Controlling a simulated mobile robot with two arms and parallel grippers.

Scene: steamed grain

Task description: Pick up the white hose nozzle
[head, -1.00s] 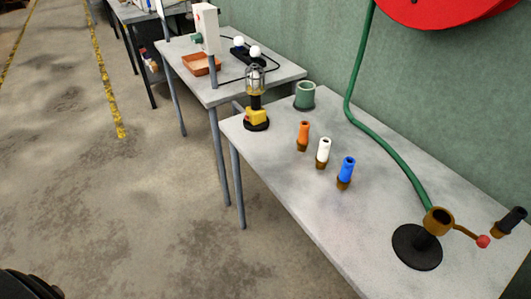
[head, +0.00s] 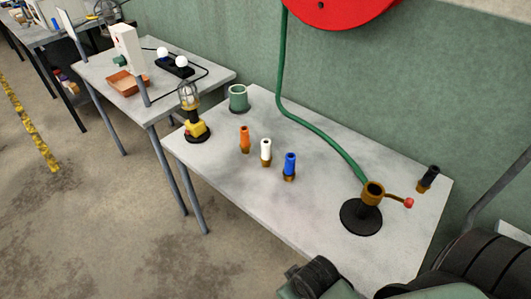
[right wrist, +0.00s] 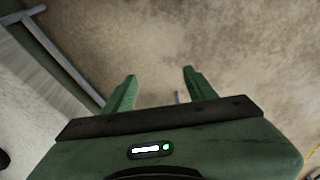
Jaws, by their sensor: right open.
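The white hose nozzle (head: 266,148) stands upright on the grey table, its lower end brown. It is between an orange nozzle (head: 245,136) on its left and a blue nozzle (head: 290,164) on its right. My right gripper (right wrist: 158,82) shows in the right wrist view, its two green fingers apart with nothing between them, over the floor by a table edge. In the head view, parts of my own arm show at the bottom right, away from the nozzles. The white nozzle does not show in the right wrist view. My left gripper is not in view.
A brass valve on a black round base (head: 360,217) stands at the table's right, joined to a green hose (head: 325,137). A black nozzle (head: 429,176) stands near the right edge. The front middle is clear.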

